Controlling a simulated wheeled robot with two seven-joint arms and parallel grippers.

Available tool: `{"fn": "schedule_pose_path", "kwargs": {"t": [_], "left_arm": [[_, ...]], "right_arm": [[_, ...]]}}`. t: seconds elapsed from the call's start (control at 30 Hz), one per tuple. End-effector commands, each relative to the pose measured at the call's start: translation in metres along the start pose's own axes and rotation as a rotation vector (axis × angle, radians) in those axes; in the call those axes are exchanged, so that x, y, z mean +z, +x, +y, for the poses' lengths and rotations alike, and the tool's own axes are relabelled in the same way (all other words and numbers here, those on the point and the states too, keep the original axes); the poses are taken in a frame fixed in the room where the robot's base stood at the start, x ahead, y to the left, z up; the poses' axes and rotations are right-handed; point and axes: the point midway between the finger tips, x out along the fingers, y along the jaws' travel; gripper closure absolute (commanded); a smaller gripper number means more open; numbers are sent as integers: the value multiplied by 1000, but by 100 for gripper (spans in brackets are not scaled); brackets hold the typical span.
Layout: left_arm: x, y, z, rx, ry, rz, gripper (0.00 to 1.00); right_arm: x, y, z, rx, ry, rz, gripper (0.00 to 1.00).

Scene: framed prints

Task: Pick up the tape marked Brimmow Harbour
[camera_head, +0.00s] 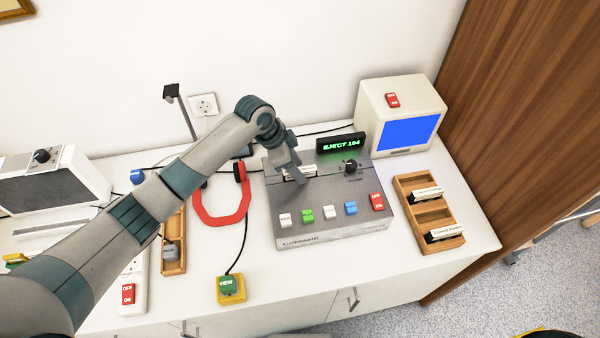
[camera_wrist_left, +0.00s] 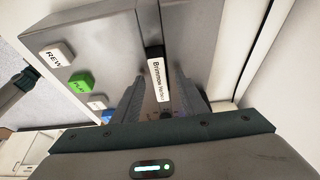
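The tape marked Brimmow Harbour (camera_wrist_left: 158,78) stands in the top of the grey deck (camera_wrist_left: 115,35), its white label facing up in the left wrist view. In the head view its pale edge (camera_head: 300,172) shows beside my gripper at the deck's (camera_head: 325,238) back left. My left gripper (camera_head: 298,182) reaches down over it. In the left wrist view the two fingers (camera_wrist_left: 162,95) stand apart on either side of the tape, with narrow gaps showing. The tape's lower part is hidden.
The deck has several coloured buttons, a knob and a display (camera_head: 341,144) reading EJECT 104. A wooden rack (camera_head: 405,200) with two tapes stands right of it, near a small monitor (camera_head: 400,115).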

Motion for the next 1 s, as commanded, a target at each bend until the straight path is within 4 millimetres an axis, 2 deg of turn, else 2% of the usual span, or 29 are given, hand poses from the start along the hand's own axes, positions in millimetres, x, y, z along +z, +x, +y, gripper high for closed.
{"fn": "schedule_pose_path", "kwargs": {"t": [0.9,1.0], "left_arm": [[1,4,0,0,0,1,61],[1,5,0,0,1,1,85]], "right_arm": [[0,-2,0,0,0,0,100],[0,-2,0,0,0,1,100]]}}
